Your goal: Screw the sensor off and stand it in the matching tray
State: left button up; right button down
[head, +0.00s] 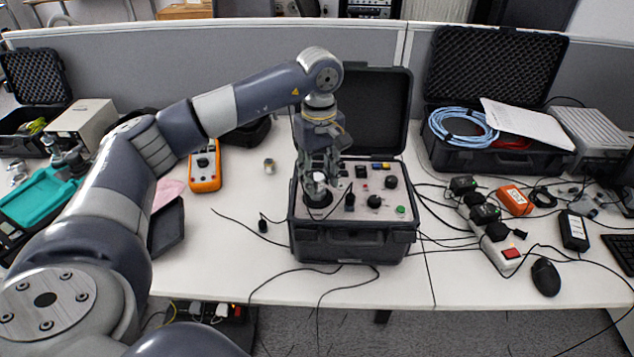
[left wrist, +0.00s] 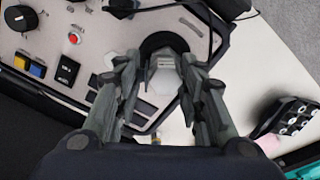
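The sensor (left wrist: 164,78) is a pale metal hexagonal piece at the round black mount of the calibrator case (head: 345,240). In the head view it shows as a small bright spot (head: 319,178), partly covered by my fingers. My left gripper (head: 320,182) points down over the case's left part. In the left wrist view its fingers (left wrist: 160,75) stand on either side of the sensor, with a narrow gap visible. Contact is hard to judge. A teal tray (head: 42,197) lies at the far left; whether it is the matching one, I cannot tell. My right gripper is not in view.
The case's dark lid (head: 375,105) stands open behind. A small metal cylinder (head: 270,165) and orange multimeter (head: 204,168) lie left of the case. A dark tray (head: 166,228) is nearer my arm. Cables and a power strip (head: 495,245) lie right.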

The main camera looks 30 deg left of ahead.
pick_arm(q)
jog(key=shift+s, duration=0.1)
grip_shut()
jog(key=n, duration=0.3)
jog(key=shift+a+n, duration=0.15)
jog(key=shift+n, duration=0.25)
jog(key=shift+a, duration=0.1)
jog(key=shift+s+a+f+n+p, duration=0.1)
jog(key=shift+n+p, duration=0.15)
jog(key=shift+n, duration=0.85)
jog(key=shift+a+f+n+p, duration=0.1)
jog(key=shift+n+p, duration=0.1)
jog(key=shift+n, duration=0.9)
